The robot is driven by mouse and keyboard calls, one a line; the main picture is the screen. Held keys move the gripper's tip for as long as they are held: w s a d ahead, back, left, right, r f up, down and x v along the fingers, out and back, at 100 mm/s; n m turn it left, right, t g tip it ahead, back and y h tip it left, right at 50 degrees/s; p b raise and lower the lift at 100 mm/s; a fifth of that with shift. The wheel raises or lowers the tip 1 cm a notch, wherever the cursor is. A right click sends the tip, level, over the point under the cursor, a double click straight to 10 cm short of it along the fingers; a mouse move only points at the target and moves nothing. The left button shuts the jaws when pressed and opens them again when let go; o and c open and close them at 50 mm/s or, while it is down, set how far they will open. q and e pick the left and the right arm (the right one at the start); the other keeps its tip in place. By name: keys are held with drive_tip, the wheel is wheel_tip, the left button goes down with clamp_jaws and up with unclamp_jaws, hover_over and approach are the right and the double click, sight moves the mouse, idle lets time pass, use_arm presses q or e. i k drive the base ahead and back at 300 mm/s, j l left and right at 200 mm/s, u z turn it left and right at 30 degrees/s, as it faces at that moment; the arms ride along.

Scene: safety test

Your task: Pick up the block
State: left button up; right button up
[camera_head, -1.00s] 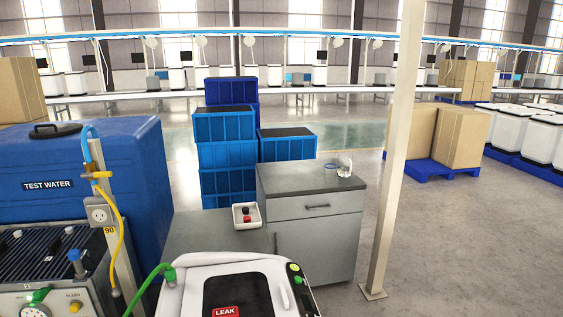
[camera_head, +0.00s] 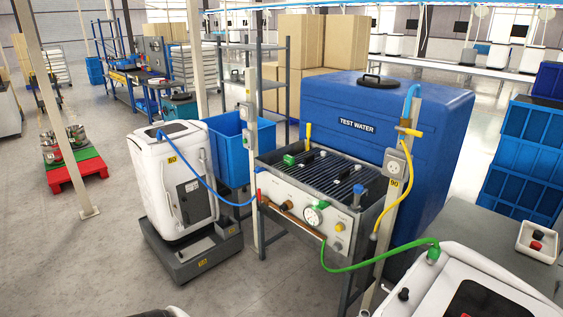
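No thing that is clearly the block shows. A small white tray (camera_head: 523,244) at the right edge holds a small red piece (camera_head: 536,246) and a small black piece (camera_head: 538,235). They are too small to tell whether either is a block. The tray rests on a grey surface (camera_head: 484,222) behind a white machine (camera_head: 453,262). Neither of my grippers is in view.
A test bench (camera_head: 300,195) with hoses and a gauge stands mid-view before a blue TEST WATER tank (camera_head: 430,112). A white appliance (camera_head: 165,175) stands on a dark base left of it. A red pallet (camera_head: 78,172) and a post (camera_head: 60,130) are further left.

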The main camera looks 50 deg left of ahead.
sight(289, 160)
drive_tip(key=u, duration=1.7)
drive_tip(key=i+j+u, duration=0.25)
drive_tip(key=j, duration=0.15)
drive_tip(key=i+j+u, duration=0.2)
drive_tip(key=j, duration=0.2)
drive_tip(key=i+j+u, duration=0.2)
drive_tip(key=i+j, duration=0.3)
drive_tip(key=i, duration=0.15)
drive_tip(key=i+l+z, duration=0.1)
drive_tip(key=i+z, duration=0.5)
drive_tip(key=z, duration=0.25)
drive_tip(key=i+j+z, duration=0.1)
drive_tip(key=i+z, duration=0.3)
drive_tip(key=k, duration=0.1)
